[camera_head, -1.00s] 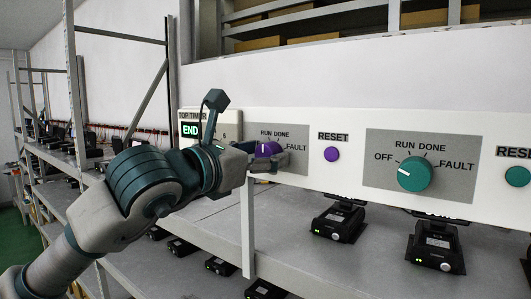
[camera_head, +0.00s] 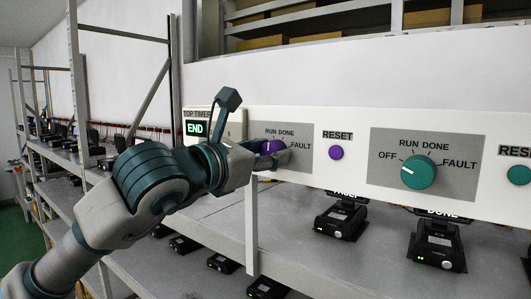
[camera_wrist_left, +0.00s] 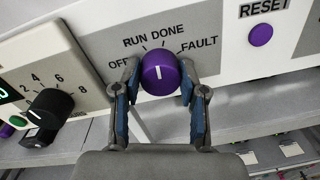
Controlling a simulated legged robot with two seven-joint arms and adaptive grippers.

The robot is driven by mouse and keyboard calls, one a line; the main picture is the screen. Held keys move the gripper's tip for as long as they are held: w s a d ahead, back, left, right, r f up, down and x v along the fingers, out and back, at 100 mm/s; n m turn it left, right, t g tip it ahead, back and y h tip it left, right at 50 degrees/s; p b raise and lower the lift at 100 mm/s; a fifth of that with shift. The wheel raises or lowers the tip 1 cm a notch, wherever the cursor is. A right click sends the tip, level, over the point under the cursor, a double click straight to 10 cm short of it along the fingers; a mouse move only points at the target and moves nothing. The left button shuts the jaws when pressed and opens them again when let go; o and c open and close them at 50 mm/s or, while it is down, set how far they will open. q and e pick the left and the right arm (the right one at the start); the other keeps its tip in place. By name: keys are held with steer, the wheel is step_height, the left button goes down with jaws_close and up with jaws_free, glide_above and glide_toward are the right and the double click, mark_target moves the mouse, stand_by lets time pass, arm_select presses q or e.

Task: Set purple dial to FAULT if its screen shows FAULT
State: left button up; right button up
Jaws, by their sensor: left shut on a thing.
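The purple dial (camera_head: 273,147) is on a grey plate (camera_wrist_left: 99,43) marked OFF, RUN, DONE and FAULT. In the left wrist view, the dial (camera_wrist_left: 160,77) has its white mark pointing nearly straight up, about between RUN and DONE. My left gripper (camera_wrist_left: 157,88) is shut on it, one finger on each side; in the head view the hand partly covers the dial. Below the panel, a black device (camera_head: 340,221) has a sign behind its top that seems to read FAULT, partly hidden by the panel. My right gripper is not in view.
A purple RESET button (camera_head: 336,153) is right of the dial, with a teal dial (camera_head: 418,172) further right. A timer with a green END screen (camera_head: 195,128) and black knob (camera_wrist_left: 51,107) is left. Another black device (camera_head: 437,245) has a DONE sign. A shelf post (camera_head: 252,228) stands below.

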arm_select(q)
steer(key=m, duration=0.4)
steer(key=m+p, duration=0.1)
steer(key=shift+r+m, duration=0.25)
steer(key=shift+m, duration=0.15)
steer(key=m+p, duration=0.1)
steer(key=m, duration=0.5)
steer(key=shift+f+p, duration=0.1)
steer(key=shift+p, duration=0.25)
steer(key=o, duration=1.1)
steer(key=shift+f, duration=0.1)
steer(key=shift+o, duration=0.3)
steer(key=shift+w+d+f, duration=0.15)
steer(key=shift+w+d, duration=0.15)
steer(key=v, duration=1.2)
steer(key=shift+w, duration=0.1)
